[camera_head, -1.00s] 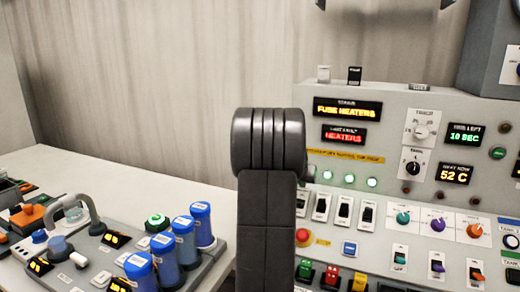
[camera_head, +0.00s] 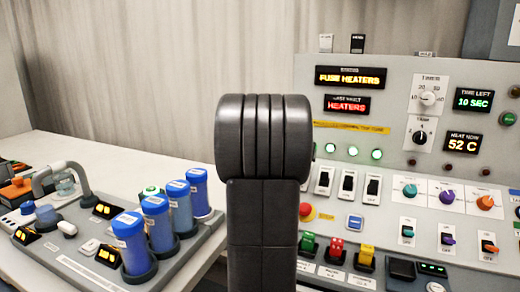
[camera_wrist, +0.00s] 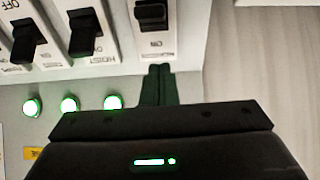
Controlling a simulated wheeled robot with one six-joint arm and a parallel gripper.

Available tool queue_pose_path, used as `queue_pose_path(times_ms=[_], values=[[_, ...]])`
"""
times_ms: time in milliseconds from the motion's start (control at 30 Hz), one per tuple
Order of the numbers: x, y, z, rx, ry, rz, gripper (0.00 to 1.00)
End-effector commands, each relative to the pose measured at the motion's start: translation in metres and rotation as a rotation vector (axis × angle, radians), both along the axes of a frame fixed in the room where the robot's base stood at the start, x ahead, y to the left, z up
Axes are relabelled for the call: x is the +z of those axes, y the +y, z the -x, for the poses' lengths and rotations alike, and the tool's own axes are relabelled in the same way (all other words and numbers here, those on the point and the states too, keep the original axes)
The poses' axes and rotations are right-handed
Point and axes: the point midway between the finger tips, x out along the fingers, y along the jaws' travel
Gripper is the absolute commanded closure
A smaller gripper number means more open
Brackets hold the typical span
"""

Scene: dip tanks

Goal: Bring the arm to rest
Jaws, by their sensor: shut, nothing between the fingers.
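My gripper (camera_wrist: 157,75) shows in the wrist view with its two dark fingers together and nothing between them. The fingertips are just below a black rocker switch (camera_wrist: 152,15) on the control panel (camera_wrist: 120,75); I cannot tell whether they touch it. Two more black rockers (camera_wrist: 86,32) (camera_wrist: 27,42) sit to its left. In the head view my dark arm stands upright in the middle and hides part of the panel (camera_head: 400,75). The gripper itself is hidden there.
Lit green lamps (camera_head: 353,150) and black rockers (camera_head: 348,184) lie right of my arm. Displays read FUSE HEATERS (camera_head: 350,77), 10 SEC (camera_head: 474,101) and 52 C (camera_head: 463,143). Blue-capped cylinders (camera_head: 130,240) stand on a grey console at left. A pale worktop (camera_head: 110,157) lies behind.

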Motion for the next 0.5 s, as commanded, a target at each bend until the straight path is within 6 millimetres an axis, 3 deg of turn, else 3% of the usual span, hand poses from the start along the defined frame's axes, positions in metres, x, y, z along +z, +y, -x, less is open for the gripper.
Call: queue_pose_path(times_ms=[500], values=[[-0.008,0.007,0.020,0.004,-0.091,0.032,1.00]])
